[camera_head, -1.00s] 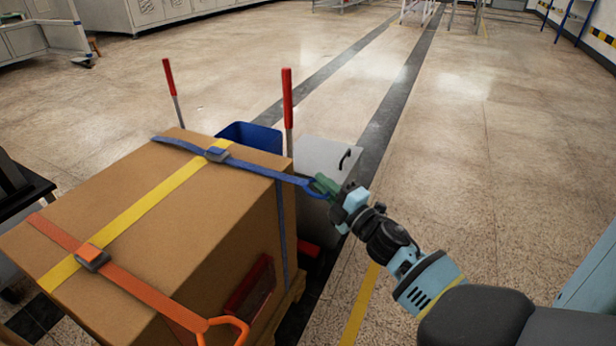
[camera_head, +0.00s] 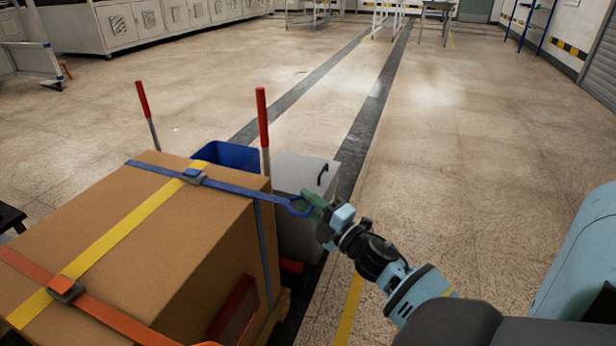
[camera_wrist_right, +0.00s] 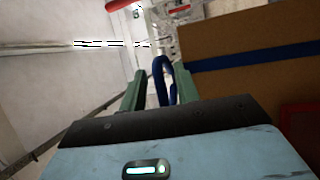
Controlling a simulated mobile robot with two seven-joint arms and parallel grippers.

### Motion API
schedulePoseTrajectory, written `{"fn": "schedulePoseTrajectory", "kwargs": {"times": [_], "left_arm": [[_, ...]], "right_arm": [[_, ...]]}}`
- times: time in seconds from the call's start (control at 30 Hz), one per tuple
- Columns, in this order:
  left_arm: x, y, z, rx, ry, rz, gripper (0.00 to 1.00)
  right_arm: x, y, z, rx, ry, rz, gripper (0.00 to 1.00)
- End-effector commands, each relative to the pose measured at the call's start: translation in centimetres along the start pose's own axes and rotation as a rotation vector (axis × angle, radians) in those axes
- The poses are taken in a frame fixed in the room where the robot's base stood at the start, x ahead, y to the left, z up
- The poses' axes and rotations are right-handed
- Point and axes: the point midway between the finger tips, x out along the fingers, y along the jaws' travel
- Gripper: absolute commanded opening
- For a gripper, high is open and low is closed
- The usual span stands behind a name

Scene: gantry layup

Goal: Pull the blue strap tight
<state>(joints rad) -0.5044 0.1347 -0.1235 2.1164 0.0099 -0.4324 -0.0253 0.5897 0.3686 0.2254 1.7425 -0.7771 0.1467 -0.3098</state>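The blue strap (camera_head: 240,190) runs over the far end of the cardboard box (camera_head: 150,245) through a buckle (camera_head: 194,177). Its tail stands out past the box's right edge and ends in a blue loop (camera_head: 299,206). My right gripper (camera_head: 312,202) is at this loop, level with the box top. In the right wrist view, its two green fingers (camera_wrist_right: 160,88) stand apart with the blue loop (camera_wrist_right: 163,75) between them; a gap shows beside the left finger, and the loop lies close to the right one. My left gripper is not in view.
An orange strap (camera_head: 115,318) and a yellow strap (camera_head: 110,240) also cross the box. Red-topped posts (camera_head: 263,120), a blue bin (camera_head: 228,156) and a grey cabinet (camera_head: 300,175) stand behind it. The floor to the right is open.

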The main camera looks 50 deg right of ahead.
Motion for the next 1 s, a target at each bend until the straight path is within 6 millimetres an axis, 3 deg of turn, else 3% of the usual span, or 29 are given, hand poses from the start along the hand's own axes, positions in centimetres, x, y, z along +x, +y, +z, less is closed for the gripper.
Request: {"fn": "schedulePoseTrajectory", "kwargs": {"times": [0.3, 0.5, 1.0], "left_arm": [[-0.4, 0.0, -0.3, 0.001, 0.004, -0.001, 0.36], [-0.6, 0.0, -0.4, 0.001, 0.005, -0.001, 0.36], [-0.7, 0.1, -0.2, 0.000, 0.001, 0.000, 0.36]], "right_arm": [[-4.8, 0.0, 0.1, -0.001, -0.003, -0.001, 0.31], [-6.9, 0.1, 0.2, -0.001, -0.004, 0.001, 0.31], [-7.3, 0.1, 0.2, -0.002, -0.003, 0.001, 0.31]]}}
